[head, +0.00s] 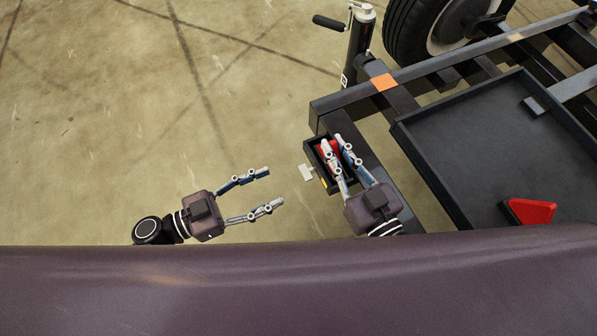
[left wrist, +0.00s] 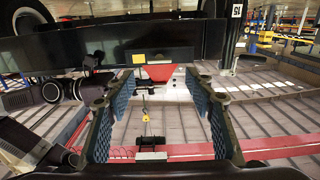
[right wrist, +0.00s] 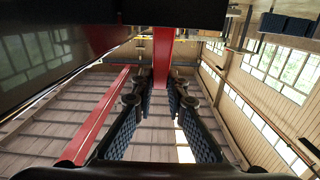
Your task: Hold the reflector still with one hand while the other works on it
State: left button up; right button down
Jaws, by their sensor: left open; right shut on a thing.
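A red reflector (head: 323,149) sits at a dark box-like bracket (head: 313,160) on the end of the trailer frame in the head view. My right gripper (head: 332,138) is shut on it, and its fingers hide part of it. The red piece also shows between the fingertips in the right wrist view (right wrist: 163,50). In the left wrist view the reflector (left wrist: 158,72) shows below a dark beam, beyond the open fingers. My left gripper (head: 275,187) is open and empty, to the left of the bracket and apart from it.
Another red triangular piece (head: 531,211) lies in the dark tray (head: 463,140) at the right. A small pale plate (head: 306,172) is beside the bracket, between the grippers. A jack post (head: 358,45) and a tyre (head: 418,30) stand at the back. The floor at left is clear.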

aim_at(307, 172)
pick_arm(q)
jog(key=x, duration=0.8)
jog(key=shift+d, duration=0.2)
jog(key=shift+w, duration=0.1)
jog(key=c, duration=1.2)
jog(key=shift+o, duration=0.2)
jog(key=shift+m, duration=0.3)
